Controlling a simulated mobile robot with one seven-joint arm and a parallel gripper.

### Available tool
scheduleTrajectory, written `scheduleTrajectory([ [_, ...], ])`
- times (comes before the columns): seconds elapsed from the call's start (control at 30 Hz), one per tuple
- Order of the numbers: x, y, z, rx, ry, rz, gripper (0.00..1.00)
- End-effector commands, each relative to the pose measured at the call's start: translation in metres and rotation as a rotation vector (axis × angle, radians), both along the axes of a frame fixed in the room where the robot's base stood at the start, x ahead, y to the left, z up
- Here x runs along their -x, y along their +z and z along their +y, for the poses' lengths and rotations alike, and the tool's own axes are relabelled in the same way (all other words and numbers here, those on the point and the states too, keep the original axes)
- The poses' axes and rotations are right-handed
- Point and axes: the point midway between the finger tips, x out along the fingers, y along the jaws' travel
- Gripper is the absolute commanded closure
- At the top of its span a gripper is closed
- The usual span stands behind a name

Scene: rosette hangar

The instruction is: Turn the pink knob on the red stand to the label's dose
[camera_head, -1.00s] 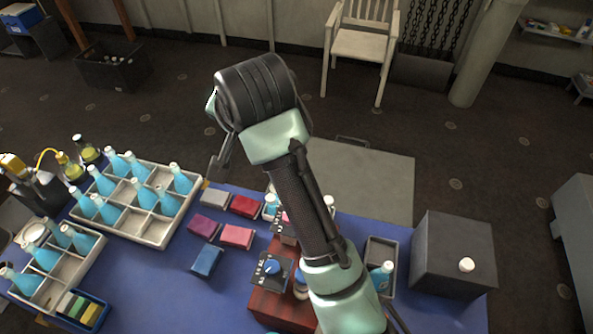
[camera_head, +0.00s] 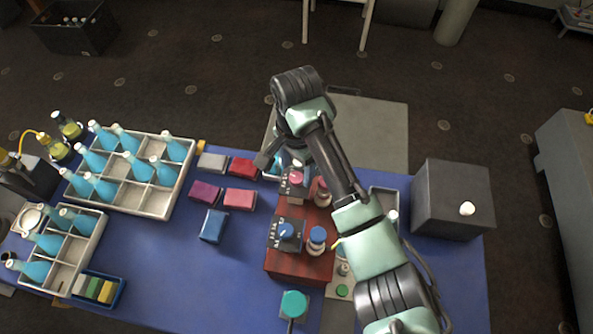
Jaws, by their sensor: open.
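The red stand (camera_head: 300,266) is a dark red-brown stepped block on the blue table, partly behind my arm. The pink knob (camera_head: 296,178) sits on a dark dial plate with pale marks at its far end. A blue knob (camera_head: 286,230) sits on a similar plate nearer. The label's dose and the knob's setting are too small to read. My gripper (camera_head: 280,158) is open, just beyond and left of the pink knob, partly hidden by my wrist.
Coloured boxes (camera_head: 240,199) lie left of the stand. Trays of blue bottles (camera_head: 153,202) fill the table's left side. A dark grey box (camera_head: 453,200) stands at the right. A green round-topped thing (camera_head: 293,303) stands in front of the stand. Bare blue table lies front left.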

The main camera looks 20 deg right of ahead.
Motion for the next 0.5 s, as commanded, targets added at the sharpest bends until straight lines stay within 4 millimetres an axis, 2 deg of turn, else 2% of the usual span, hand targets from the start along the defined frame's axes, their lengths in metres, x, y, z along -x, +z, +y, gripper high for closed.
scheduleTrajectory([
  [0.2, 0.0, -0.022, 0.0, 0.0, 0.0, 0.0, 0.31],
  [0.5, 0.0, -0.025, 0.0, 0.001, 0.0, -0.001, 0.31],
])
